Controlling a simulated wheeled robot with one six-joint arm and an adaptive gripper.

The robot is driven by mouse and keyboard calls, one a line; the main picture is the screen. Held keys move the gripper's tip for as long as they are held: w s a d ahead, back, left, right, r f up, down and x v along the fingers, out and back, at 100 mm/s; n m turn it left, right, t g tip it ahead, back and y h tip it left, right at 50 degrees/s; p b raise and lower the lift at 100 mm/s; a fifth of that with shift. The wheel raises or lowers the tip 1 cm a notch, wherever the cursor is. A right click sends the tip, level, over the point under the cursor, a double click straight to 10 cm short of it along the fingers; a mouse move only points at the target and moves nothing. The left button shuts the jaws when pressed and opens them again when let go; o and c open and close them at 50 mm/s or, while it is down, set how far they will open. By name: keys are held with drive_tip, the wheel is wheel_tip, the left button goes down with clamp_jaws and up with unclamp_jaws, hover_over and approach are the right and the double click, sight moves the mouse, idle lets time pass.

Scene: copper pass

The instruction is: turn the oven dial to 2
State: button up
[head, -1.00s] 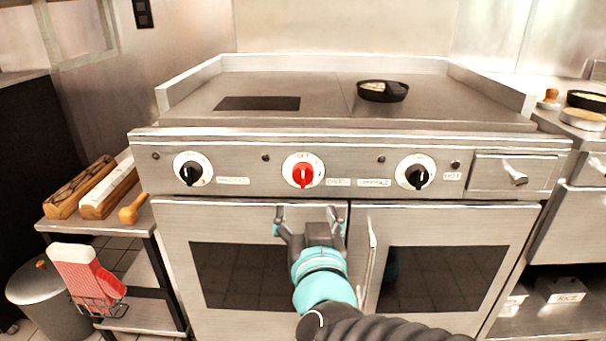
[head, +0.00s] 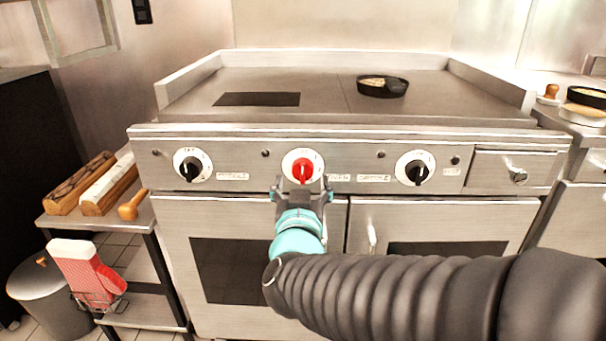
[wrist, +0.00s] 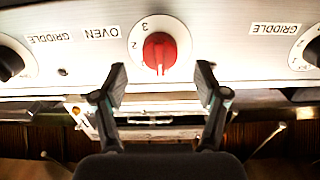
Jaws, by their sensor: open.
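The oven dial is a red knob (head: 302,170) on a white round plate, in the middle of the stove's front panel. In the wrist view the red knob (wrist: 159,52) sits beside the label OVEN, and its plate shows the numbers 2 and 3. My gripper (head: 303,190) is just below the knob in the head view. In the wrist view my gripper (wrist: 161,78) is open, its two fingers apart on either side of the knob's lower part and apparently not touching it.
Black griddle knobs stand left (head: 191,168) and right (head: 415,169) of the red one. A drawer handle (head: 519,177) and an oven door handle (head: 372,240) stick out from the front. A black pan (head: 382,86) sits on the cooktop.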

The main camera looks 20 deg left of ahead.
sight(303, 175)
drive_tip(key=shift+x, duration=2.15)
drive_tip(key=c, duration=1.2)
drive_tip(key=shift+o, duration=0.2)
